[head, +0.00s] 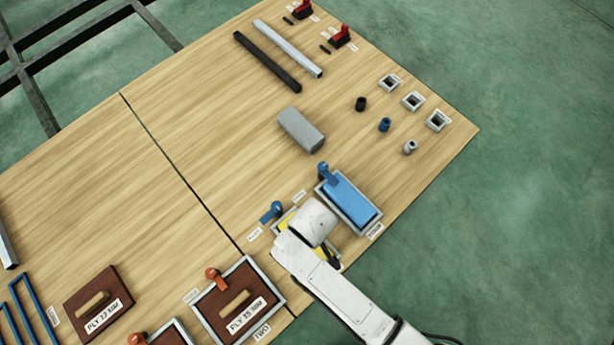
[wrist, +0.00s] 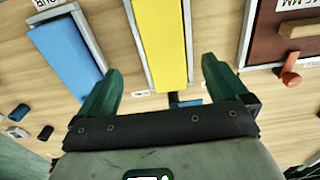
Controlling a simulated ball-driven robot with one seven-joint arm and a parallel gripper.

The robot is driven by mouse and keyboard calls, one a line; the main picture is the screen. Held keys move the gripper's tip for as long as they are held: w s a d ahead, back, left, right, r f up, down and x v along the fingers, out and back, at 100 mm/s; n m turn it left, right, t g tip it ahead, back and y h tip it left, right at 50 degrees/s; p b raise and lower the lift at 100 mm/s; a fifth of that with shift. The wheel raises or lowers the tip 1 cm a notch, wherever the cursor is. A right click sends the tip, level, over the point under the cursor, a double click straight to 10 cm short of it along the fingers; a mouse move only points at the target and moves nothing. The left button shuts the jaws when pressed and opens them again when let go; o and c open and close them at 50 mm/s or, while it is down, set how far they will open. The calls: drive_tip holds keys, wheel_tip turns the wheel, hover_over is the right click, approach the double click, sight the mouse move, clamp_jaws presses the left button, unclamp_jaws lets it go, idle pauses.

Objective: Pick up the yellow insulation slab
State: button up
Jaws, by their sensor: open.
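The yellow insulation slab (wrist: 160,40) lies in a grey-framed tray (wrist: 190,50) and fills the upper middle of the wrist view. In the head view only small edges of the yellow slab (head: 288,222) show, because my white arm covers the rest. My gripper (wrist: 161,66) is open, with its two green fingers on either side of the slab's near end in the picture. Nothing is between the fingers in their grasp. Whether the fingers are above or level with the slab cannot be told. In the head view the fingers are hidden under my arm.
A blue slab (head: 350,199) sits in its own frame just right of the yellow one. A blue clamp-like piece (head: 272,212) stands at the tray's left corner. A brown board labelled PLY 15 MM (head: 225,300) lies lower left. A grey block (head: 301,130) lies beyond.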

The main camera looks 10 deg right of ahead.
drive_tip(key=f, duration=0.1)
drive_tip(key=f+b, duration=0.1)
drive_tip(key=f, duration=0.1)
drive_tip(key=w+f, duration=0.1)
drive_tip(key=f, duration=0.1)
drive_tip(key=shift+a, duration=0.25)
drive_tip(key=shift+w+a+f+b, duration=0.15)
drive_tip(key=shift+f+b, duration=0.15)
drive_tip(key=shift+f, duration=0.7)
drive_tip(key=shift+a+f+b, duration=0.2)
drive_tip(key=shift+f+b, duration=0.15)
drive_tip(key=shift+f, duration=0.7)
drive_tip(key=shift+w+a+f+b, duration=0.15)
drive_tip(key=shift+f+b, duration=0.15)
drive_tip(key=shift+f, duration=0.7)
drive_tip(key=shift+s, duration=0.15)
drive_tip(key=shift+c, duration=0.3)
drive_tip(key=c, duration=0.9)
drive_tip(key=shift+r, duration=0.15)
drive_tip(key=shift+c, duration=0.2)
